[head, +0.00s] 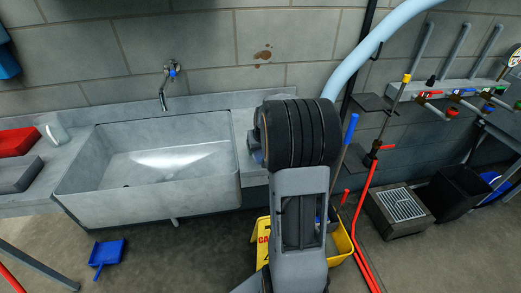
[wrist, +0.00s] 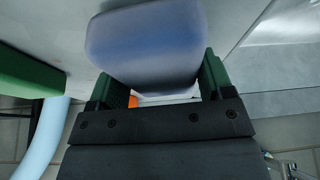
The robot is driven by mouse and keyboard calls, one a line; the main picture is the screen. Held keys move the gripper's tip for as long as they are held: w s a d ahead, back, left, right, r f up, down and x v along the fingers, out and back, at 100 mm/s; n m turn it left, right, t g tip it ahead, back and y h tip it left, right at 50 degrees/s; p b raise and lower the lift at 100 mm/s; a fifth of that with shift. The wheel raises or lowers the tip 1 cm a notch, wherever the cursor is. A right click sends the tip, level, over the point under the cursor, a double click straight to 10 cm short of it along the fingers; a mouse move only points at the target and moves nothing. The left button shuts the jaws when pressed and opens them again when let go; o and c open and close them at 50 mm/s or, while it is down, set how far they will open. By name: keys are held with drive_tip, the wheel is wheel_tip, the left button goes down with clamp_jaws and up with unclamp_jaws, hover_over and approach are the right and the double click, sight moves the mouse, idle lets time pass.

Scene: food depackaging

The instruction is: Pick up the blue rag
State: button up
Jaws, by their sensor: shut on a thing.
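In the wrist view, my gripper (wrist: 158,76) has its two green fingers on either side of a soft-edged, pale blue-grey piece, which I take as the blue rag (wrist: 145,40). The fingers are shut on it, and it sticks out beyond their tips. In the head view, my arm hides the gripper and the rag, at the right end of the sink counter.
A grey sink (head: 150,165) with a tap (head: 168,85) is left of my arm. A green block (wrist: 28,78) lies on the left in the wrist view. A yellow bucket (head: 342,243) stands on the floor behind my arm.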

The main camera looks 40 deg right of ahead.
wheel_tip(320, 180, up, 3)
drive_tip(key=shift+f, duration=0.2)
drive_tip(key=s+r, duration=0.4)
drive_tip(key=r, duration=0.1)
drive_tip(key=shift+s+a+b, duration=0.1)
drive_tip(key=shift+s+b, duration=0.15)
drive_tip(key=shift+b, duration=0.15)
drive_tip(key=s+r+b, duration=0.1)
drive_tip(key=s+r, duration=0.3)
drive_tip(key=s, duration=0.5)
drive_tip(key=shift+s+a+r, duration=0.25)
drive_tip(key=shift+a+r, duration=0.05)
drive_tip(key=shift+a, duration=0.1)
drive_tip(key=o, duration=0.3)
drive_tip(key=shift+c, duration=1.1)
